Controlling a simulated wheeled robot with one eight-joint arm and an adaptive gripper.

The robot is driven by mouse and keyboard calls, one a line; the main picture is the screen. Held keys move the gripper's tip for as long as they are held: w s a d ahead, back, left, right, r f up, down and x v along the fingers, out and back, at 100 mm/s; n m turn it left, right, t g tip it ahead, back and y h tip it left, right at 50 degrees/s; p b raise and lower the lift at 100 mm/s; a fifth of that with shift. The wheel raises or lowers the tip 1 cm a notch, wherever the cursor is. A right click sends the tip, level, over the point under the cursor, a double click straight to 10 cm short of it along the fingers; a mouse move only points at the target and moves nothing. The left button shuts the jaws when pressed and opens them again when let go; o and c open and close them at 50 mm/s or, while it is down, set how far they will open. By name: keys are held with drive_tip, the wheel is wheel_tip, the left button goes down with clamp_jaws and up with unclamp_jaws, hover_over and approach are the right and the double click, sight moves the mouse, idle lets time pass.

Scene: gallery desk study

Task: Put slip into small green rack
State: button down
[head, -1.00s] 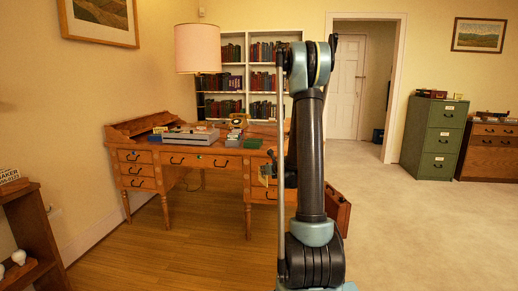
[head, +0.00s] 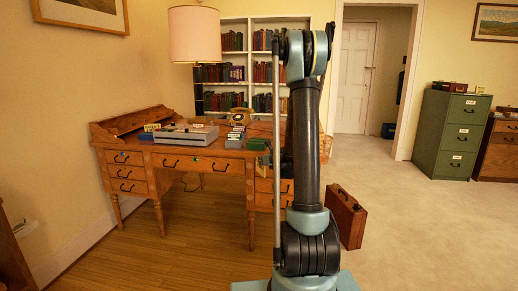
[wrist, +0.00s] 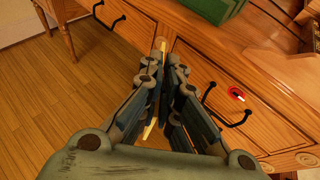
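My gripper (wrist: 165,68) is closed on a thin, pale yellow slip (wrist: 150,129) in the wrist view. The slip sits edge-on between the fingers, and its end (wrist: 161,45) sticks out past the fingertips. The fingers point at the desk's drawer fronts. A green box-like thing (wrist: 208,6), perhaps the small green rack, stands on the desk top beyond them, cut by the top edge. In the head view a green thing (head: 257,144) is at the desk's right front edge. My arm hides most of the gripper there.
Black drawer handles (wrist: 226,110) stick out near my fingers. A brown case (head: 345,218) stands on the floor to the right. The carpet (head: 420,230) is clear.

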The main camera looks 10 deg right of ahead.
drive_tip(key=shift+w+a, duration=0.1)
drive_tip(key=shift+w, duration=0.3)
drive_tip(key=shift+w+d, duration=0.1)
drive_tip(key=shift+d, duration=0.15)
